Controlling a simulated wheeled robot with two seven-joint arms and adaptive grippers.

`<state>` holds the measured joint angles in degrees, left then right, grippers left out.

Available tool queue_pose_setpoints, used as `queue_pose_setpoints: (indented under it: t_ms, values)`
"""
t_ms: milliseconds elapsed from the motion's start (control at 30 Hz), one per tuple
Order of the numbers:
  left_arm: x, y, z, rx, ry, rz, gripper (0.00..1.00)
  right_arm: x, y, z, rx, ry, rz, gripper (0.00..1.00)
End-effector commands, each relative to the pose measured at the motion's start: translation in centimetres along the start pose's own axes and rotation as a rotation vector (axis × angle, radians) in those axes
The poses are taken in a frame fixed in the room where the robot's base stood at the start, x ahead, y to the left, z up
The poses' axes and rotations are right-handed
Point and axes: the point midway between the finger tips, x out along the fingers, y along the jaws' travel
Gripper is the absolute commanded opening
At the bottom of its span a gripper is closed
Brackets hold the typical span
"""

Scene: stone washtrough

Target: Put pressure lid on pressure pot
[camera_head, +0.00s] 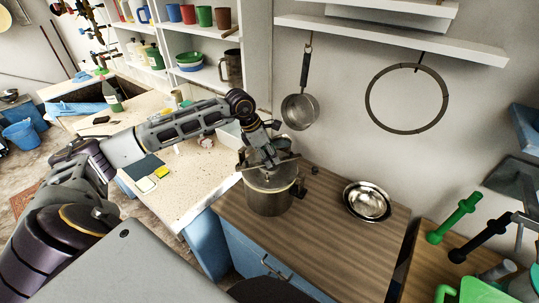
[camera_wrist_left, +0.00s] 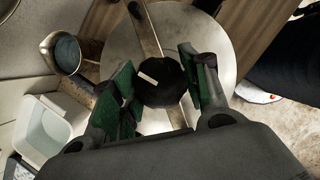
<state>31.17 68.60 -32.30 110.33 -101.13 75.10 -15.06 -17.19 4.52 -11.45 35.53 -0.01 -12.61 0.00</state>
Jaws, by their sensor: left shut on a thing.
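The pressure pot (camera_head: 268,204) is a steel pot with side handles, standing on the wooden counter. The pressure lid (camera_head: 272,182) is a grey metal disc at the pot's mouth. In the left wrist view the lid (camera_wrist_left: 205,35) fills the upper middle, with a bar across it and a black knob (camera_wrist_left: 162,82). My left gripper (camera_head: 263,163) is above the lid, shut on the knob. Its green-padded fingers (camera_wrist_left: 160,92) stand on either side of the knob. I cannot tell whether the lid rests on the rim or hangs just above it. My right gripper is not in view.
A shiny metal bowl (camera_head: 367,201) lies to the right of the pot. A ladle-like pan (camera_head: 300,111) hangs on the wall behind. A white tub (camera_head: 229,133) and a metal vessel (camera_wrist_left: 66,52) stand close by. Green-handled tools (camera_head: 454,218) are at the far right.

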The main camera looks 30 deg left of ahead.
Motion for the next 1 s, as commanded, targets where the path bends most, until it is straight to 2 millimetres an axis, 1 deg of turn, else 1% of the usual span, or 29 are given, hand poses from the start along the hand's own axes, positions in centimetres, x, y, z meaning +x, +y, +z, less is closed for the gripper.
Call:
queue_pose_setpoints:
  t_ms: [1000]
  values:
    - [0.26, 0.04, -0.06, 0.001, -0.003, 0.002, 0.0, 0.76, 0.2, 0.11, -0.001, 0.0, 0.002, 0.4]
